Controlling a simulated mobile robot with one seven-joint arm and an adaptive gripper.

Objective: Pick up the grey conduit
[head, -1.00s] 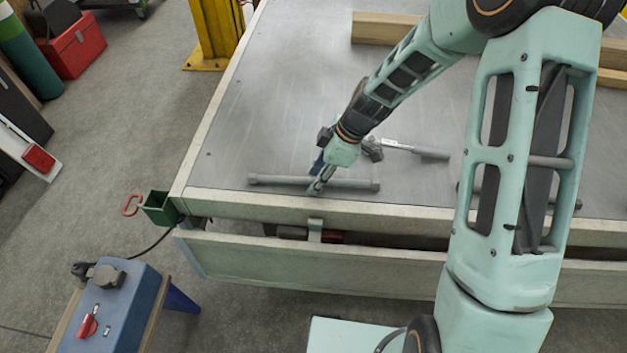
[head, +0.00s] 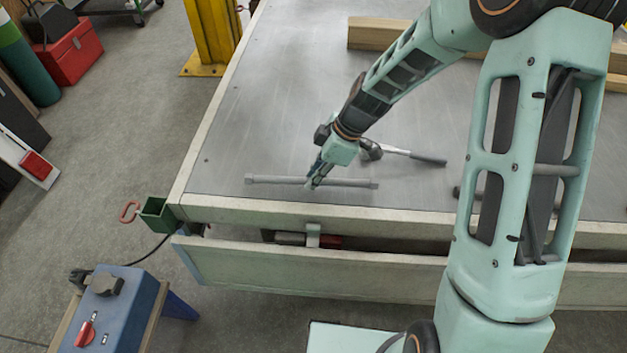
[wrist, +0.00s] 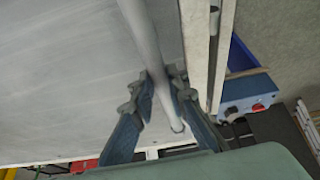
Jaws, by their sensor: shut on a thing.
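The grey conduit (head: 345,183) is a long thin bar with thicker ends. It lies left to right near the front edge of the grey-topped trailer bed (head: 260,100). My gripper (head: 313,182) is at about the conduit's middle, pointing down, its jaws shut on it. In the wrist view the conduit (wrist: 148,40) runs from the top edge down between the two blue-grey fingers (wrist: 168,98). I cannot tell whether it is clear of the surface.
A hammer-like tool (head: 425,158) lies behind and right of my gripper. Wooden beams (head: 385,35) lie at the back. An open drawer-like compartment (head: 350,270) runs along the front. A green box (head: 158,214) hangs at the left corner. The bed's left part is clear.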

